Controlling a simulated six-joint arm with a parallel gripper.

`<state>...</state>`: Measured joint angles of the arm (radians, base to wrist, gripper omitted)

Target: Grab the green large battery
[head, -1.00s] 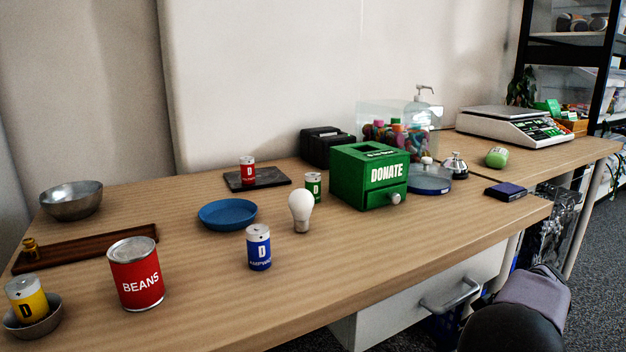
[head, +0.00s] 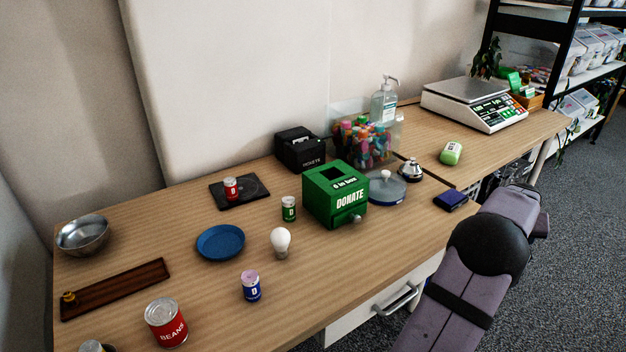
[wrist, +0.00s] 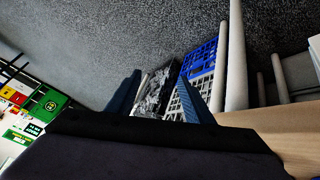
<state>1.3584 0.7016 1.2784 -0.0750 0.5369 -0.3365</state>
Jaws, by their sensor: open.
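The green large battery (head: 289,208), marked D, stands upright on the desk (head: 200,285) in the head view, just left of the green donation box (head: 325,208) and behind the light bulb (head: 281,242). It is not visible in the wrist view. My gripper (wrist: 158,75) shows in the wrist view as two dark blue fingers spread apart with nothing held between them. It points toward the floor and stored items beside the desk. In the head view my arm is at the lower right, and its gripper is not visible there.
A blue battery (head: 250,288), a red battery (head: 231,190) on a black tray, a blue plate (head: 220,243) and a beans can (head: 166,324) are nearby. Bare desk lies in front of the bulb.

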